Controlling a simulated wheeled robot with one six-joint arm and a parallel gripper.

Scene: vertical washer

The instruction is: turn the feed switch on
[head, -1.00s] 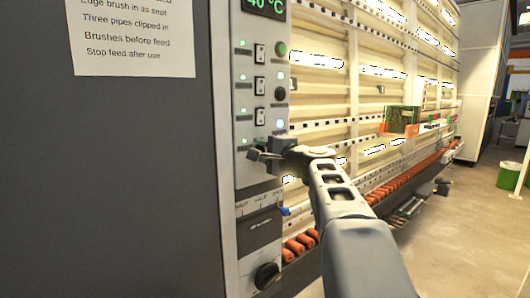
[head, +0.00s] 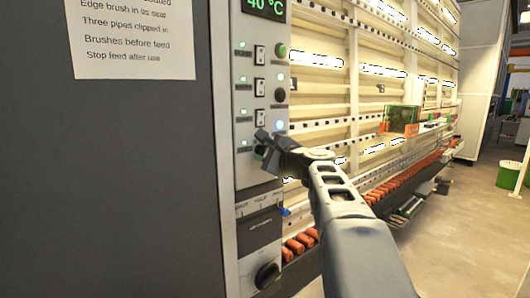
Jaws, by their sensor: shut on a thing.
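The grey control panel (head: 228,130) stands upright in front of me, with a column of small rocker switches. The upper switch (head: 260,54), the middle switch (head: 260,86) and the lower switch (head: 260,117) show, with small green lamps at their left.
A lever plate (head: 262,228) and a black rotary knob (head: 267,275) sit lower on the panel. Round buttons (head: 281,49) line its right side. A paper notice (head: 133,38) is on the dark cabinet at left. The pale washer front (head: 385,90) runs away to the right beside open floor.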

